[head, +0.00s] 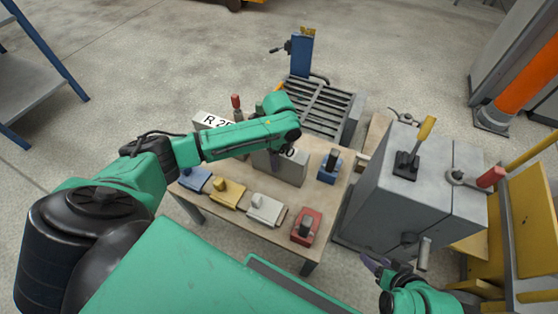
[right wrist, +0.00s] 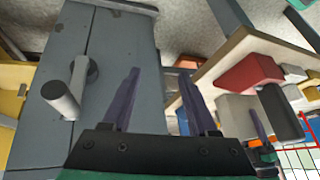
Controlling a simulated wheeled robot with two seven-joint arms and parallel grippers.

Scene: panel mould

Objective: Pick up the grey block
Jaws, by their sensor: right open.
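A pale grey block (head: 265,209) with a small knob sits near the front edge of the wooden table (head: 240,220), between a yellow block (head: 228,192) and a red block (head: 306,227). My left arm reaches over the table. My left gripper (head: 275,162) is above and behind the grey block, in front of a larger grey box (head: 285,168); its jaw opening is unclear. My right gripper (head: 374,263) is low, right of the table, away from the blocks. In the right wrist view, its fingers (right wrist: 163,103) are apart with nothing between them.
Blue blocks (head: 195,179) (head: 330,167) stand at the table's left and right. A grey cabinet (head: 385,195) with levers stands close right of the table. Behind is a slatted machine (head: 318,106). Open floor lies at the back left.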

